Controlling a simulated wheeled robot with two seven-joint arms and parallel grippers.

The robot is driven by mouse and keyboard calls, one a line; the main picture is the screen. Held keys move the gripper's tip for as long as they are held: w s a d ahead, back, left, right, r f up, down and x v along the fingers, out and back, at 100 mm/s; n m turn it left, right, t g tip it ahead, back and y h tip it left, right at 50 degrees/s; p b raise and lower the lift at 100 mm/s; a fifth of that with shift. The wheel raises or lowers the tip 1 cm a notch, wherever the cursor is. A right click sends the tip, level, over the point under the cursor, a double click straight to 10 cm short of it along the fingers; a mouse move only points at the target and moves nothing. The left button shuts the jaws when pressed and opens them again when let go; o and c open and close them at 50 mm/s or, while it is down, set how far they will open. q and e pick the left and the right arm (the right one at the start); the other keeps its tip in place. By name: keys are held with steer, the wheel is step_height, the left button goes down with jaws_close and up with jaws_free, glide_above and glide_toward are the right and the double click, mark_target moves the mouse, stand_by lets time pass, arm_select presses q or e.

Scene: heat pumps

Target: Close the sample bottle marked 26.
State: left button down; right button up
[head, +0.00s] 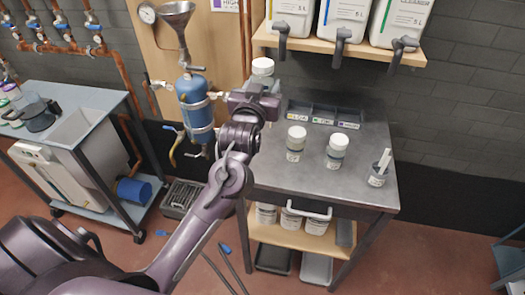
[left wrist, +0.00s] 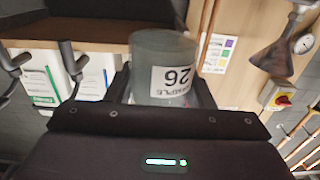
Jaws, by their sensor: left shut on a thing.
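The sample bottle marked 26 is held in my left gripper (head: 257,92), whose jaws are shut on it. In the left wrist view the bottle (left wrist: 165,55) shows a grey-green body and a white label, both upside down in that picture. Its other end is hidden behind the gripper. In the head view a white round top (head: 262,66) shows just above the gripper; I cannot tell whether it is a seated lid. The bottle is off the bench, near the bench's back left corner. My right gripper is not in view.
A labelled divided tray (head: 312,115) lies behind. A blue vessel (head: 195,105) with a funnel is left of the gripper; jugs (head: 343,18) stand above.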

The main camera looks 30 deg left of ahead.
arm_select(q)
steer(key=shift+s+d+r, duration=0.1)
steer(key=shift+s+r, duration=0.05)
steer(key=shift+f, duration=0.2)
step_height(320, 180, down, 15)
steer(key=shift+r+p, duration=0.1)
steer(key=shift+p, duration=0.55)
steer(key=shift+f, duration=0.6)
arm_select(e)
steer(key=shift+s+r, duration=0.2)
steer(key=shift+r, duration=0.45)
arm_select(q)
step_height(320, 180, down, 4)
steer(key=shift+r, duration=0.2)
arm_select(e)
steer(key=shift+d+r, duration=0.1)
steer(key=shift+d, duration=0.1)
arm_select(q)
steer(key=shift+f, duration=0.15)
